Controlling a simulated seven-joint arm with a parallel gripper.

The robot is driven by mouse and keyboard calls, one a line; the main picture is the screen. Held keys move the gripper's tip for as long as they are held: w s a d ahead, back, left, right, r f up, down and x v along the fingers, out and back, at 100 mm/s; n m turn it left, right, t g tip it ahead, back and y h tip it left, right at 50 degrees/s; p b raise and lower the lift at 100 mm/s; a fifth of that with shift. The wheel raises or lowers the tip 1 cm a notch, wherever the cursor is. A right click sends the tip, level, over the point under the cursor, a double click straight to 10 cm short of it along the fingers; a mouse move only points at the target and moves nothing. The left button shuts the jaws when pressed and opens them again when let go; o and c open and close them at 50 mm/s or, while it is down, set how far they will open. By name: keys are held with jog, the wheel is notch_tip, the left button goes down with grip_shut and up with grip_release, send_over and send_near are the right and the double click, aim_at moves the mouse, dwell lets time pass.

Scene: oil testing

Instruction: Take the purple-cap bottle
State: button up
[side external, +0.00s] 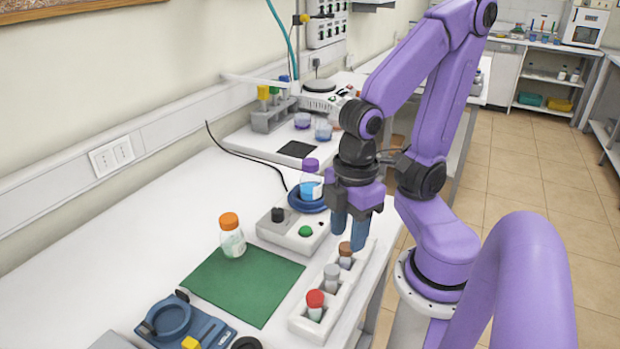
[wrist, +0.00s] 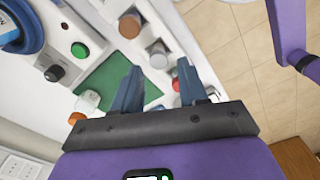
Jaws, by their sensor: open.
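The purple-cap bottle (side external: 311,182) holds blue liquid and stands upright on a round blue base of a white device, in the side external view. In the wrist view a blue round base with part of a bottle (wrist: 8,25) shows cut off at the top left corner. My gripper (side external: 349,238) is open and empty, pointing down above the far end of the white vial rack, to the right of the bottle. In the wrist view the fingers (wrist: 163,88) stand apart with nothing held between them.
The white rack (side external: 298,325) holds vials with red, grey and brown caps below my gripper. An orange-cap bottle (side external: 231,236) stands at the back edge of a green mat (side external: 242,285). The device has a black knob (side external: 278,214) and a green button (side external: 305,231). The mat's middle is clear.

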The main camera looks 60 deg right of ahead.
jog(key=o, duration=0.9)
jog(key=n, duration=0.7)
send_near(309, 161)
jog(key=f, duration=0.9)
jog(key=shift+w+a+f, duration=0.1)
jog(key=shift+a+f, duration=0.05)
jog(key=shift+a, duration=0.05)
jog(key=f, duration=0.3)
jog(key=shift+s+f, duration=0.3)
jog(key=shift+f, duration=0.1)
jog(key=shift+w+f, duration=0.1)
jog(key=shift+f, duration=0.6)
